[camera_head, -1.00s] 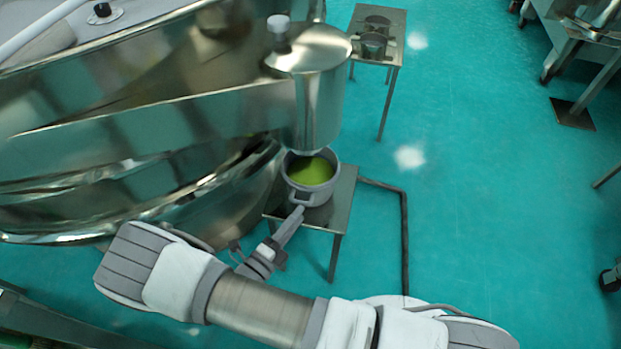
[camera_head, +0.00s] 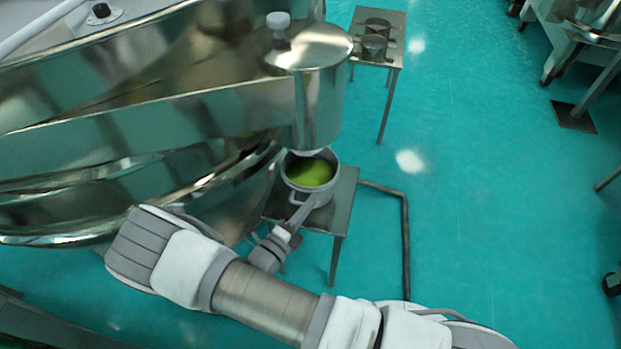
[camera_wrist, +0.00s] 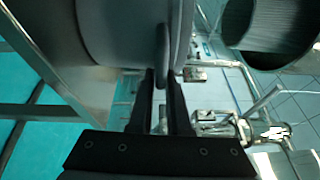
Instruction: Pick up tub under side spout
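The tub (camera_head: 327,192) is a grey round pot with green contents, standing on a small metal table directly below the side spout (camera_head: 318,122). The tub's grey wall fills the top of the wrist view (camera_wrist: 125,35), with its handle (camera_wrist: 163,48) pointing toward my gripper. My gripper (camera_head: 307,205) is at the near side of the tub, by that handle. In the wrist view my two dark fingers (camera_wrist: 161,80) are apart, with the handle's end between their tips. I see a gap between the fingers, and cannot tell whether either touches the handle.
The small metal table (camera_head: 338,217) bears the tub. The large metal sieve (camera_head: 130,120) fills the left and overhangs the tub. Another small table (camera_head: 394,48) with two dark metal items stands behind. The green floor (camera_head: 480,180) to the right is mostly clear.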

